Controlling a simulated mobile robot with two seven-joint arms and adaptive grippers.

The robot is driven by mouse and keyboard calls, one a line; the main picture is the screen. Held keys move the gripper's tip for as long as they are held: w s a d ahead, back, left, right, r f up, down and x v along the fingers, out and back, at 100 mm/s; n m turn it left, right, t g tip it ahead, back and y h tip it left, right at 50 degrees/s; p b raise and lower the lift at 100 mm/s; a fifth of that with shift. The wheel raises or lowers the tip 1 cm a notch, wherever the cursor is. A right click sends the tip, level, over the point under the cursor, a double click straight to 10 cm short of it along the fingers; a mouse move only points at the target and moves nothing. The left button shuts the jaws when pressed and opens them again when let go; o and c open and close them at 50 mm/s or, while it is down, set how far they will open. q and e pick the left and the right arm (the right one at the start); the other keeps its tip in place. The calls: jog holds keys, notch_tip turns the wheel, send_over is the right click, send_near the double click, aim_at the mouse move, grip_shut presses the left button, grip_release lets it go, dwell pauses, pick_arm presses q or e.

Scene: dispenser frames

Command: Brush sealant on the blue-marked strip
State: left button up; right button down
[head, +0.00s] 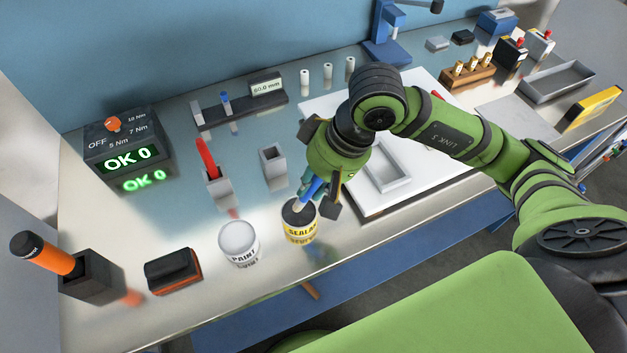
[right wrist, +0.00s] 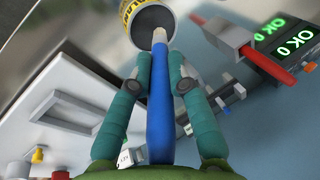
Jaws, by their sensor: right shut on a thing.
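My right gripper (head: 318,187) is shut on a brush with a blue handle (right wrist: 160,112). The brush points down, tilted, and its pale tip (right wrist: 158,38) is at the dark opening of the yellow-labelled sealant can (head: 301,229). I cannot tell how deep the tip is. The can also shows at the top of the right wrist view (right wrist: 135,22). A white board (head: 375,207) with a grey tray (head: 388,178) on it lies behind the gripper, partly hidden by my arm. I cannot make out a blue-marked strip. My left gripper is out of view.
A paint can (head: 239,245) stands close left of the sealant can. The table's front edge is close to the cans.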

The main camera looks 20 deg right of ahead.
jog(key=shift+f+b, duration=0.6)
jog(key=shift+b, duration=0.2)
dwell(0.7)
jog(key=shift+s+f+b, duration=0.1)
jog(key=shift+b, duration=0.5)
dwell(2.1)
jog(key=shift+r+p, duration=0.4)
jog(key=shift+r, duration=0.45)
jog(key=shift+r+p, duration=1)
jog(key=shift+r, duration=1.75)
